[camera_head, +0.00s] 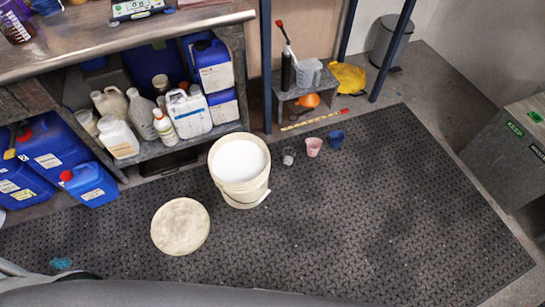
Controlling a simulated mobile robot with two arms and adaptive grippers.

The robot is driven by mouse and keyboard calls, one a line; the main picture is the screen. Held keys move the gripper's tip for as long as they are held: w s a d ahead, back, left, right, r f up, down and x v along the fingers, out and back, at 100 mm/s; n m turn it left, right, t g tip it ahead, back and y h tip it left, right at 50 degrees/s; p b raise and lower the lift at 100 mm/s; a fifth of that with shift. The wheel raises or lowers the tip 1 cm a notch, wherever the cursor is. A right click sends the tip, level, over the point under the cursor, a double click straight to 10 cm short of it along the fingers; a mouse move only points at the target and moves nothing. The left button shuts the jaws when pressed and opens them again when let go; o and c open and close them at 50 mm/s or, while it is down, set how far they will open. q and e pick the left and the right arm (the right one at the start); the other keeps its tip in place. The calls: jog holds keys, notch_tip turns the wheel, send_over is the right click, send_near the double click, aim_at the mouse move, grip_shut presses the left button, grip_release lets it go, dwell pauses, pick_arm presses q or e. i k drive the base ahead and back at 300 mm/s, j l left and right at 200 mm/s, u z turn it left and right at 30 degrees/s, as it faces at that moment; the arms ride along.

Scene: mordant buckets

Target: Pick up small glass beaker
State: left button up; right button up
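A small clear beaker (289,156), greyish and see-through, stands on the dark mat just right of the white bucket (241,186). It looks upright; what is in it is too small to tell. A pink cup (313,147) and a blue cup (336,139) stand to its right in a loose row, apart from it. Neither of my grippers is in view.
The bucket holds white material, and its round lid (181,226) lies at its left. Behind stand a low stool (305,101) and a shelf of bottles (160,150) under the bench (110,42). The mat (380,225) is clear at front and right.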

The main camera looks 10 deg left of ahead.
aim_at(288, 153)
jog(key=i+l+u, duration=0.2)
jog(key=u, duration=0.25)
jog(key=i+l+u, duration=0.15)
jog(key=l+u, duration=0.25)
jog(key=i+l+u, duration=0.1)
jog(key=l+u, duration=0.15)
jog(key=u, duration=0.2)
jog(key=l+u, duration=0.6)
jog(key=l, duration=0.55)
jog(key=l+u, duration=0.15)
jog(key=l, duration=0.55)
jog(key=k+l+u, duration=0.15)
jog(key=l, duration=0.55)
jog(key=l+u, duration=0.1)
jog(key=l, duration=0.55)
jog(key=k, duration=0.05)
